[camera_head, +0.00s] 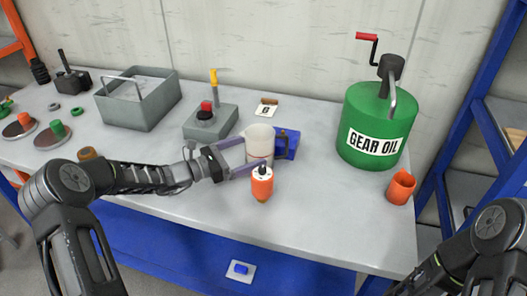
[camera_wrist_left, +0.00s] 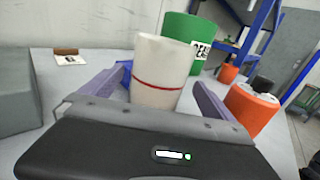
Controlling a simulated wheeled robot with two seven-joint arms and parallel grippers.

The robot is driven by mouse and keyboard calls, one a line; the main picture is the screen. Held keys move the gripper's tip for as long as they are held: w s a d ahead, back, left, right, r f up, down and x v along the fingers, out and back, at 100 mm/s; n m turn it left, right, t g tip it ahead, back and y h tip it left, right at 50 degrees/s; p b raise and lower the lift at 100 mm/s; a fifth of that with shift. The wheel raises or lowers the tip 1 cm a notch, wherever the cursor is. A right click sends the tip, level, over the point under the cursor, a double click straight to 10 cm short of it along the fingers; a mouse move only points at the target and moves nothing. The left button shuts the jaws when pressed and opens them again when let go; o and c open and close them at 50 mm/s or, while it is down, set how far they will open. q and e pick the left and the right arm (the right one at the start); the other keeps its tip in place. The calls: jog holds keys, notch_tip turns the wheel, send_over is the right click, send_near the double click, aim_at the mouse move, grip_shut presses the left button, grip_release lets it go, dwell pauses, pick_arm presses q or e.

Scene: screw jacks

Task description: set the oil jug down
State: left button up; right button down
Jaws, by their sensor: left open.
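The oil jug (camera_head: 259,142), a whitish cup with a red line around it, stands upright and appears to rest on the grey bench. My left gripper (camera_head: 246,158) is open, with one purple finger on each side of the jug. In the left wrist view the jug (camera_wrist_left: 160,72) stands between the spread fingers, and a gap shows at the right finger. The jug's lower part is hidden there by the gripper body. My right gripper is out of view; only part of my right arm shows at the lower right.
An orange bottle (camera_head: 262,184) stands close in front of the jug, a blue object (camera_head: 288,143) right behind it. A green gear oil drum (camera_head: 372,122) and orange cup (camera_head: 401,187) stand right. A grey switch box (camera_head: 211,121) and grey bin (camera_head: 140,104) stand left. The bench's front right is clear.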

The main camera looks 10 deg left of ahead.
aim_at(263, 145)
pick_arm(q)
jog(key=shift+w+d+r+p, duration=0.15)
jog(key=shift+w+d+p, duration=0.15)
jog(key=shift+d, duration=0.1)
jog(key=p+x, duration=0.1)
jog(key=x, duration=0.2)
jog(key=shift+w+d, duration=0.4)
jog(key=shift+w, duration=0.05)
jog(key=shift+c, duration=0.6)
jog(key=c, duration=1.9)
jog(key=shift+r, duration=0.15)
notch_tip(263, 145, up, 10)
jog(key=shift+f+b, duration=0.15)
jog(key=shift+b, duration=0.5)
